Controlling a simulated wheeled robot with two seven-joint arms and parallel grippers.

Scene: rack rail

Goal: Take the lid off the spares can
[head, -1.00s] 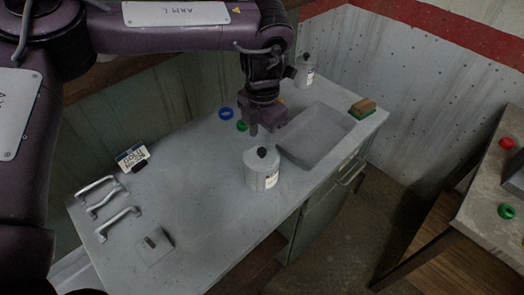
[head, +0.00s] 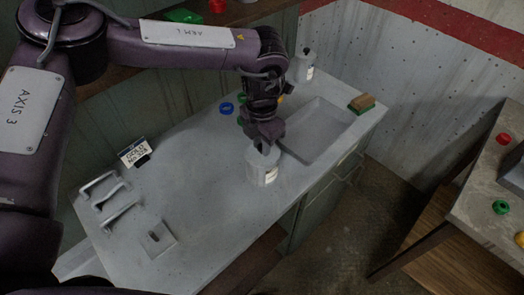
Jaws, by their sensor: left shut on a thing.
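The spares can (head: 263,171) is a pale grey can with a small label, standing upright on the grey counter beside the sink basin. Its lid (head: 262,154) is on top of the can, and its dark knob is hidden between my fingers. My left gripper (head: 264,147) points down over the can and is shut on the lid's knob. I see no gap between lid and can, but the gripper covers part of that join. My right gripper is not in view.
The sink basin (head: 317,131) lies just right of the can. A white bottle (head: 301,66) and a brush (head: 361,103) stand farther back. A blue ring (head: 226,108) lies behind. Metal handles (head: 108,201) and a small sign (head: 134,152) are at left. The counter's middle is clear.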

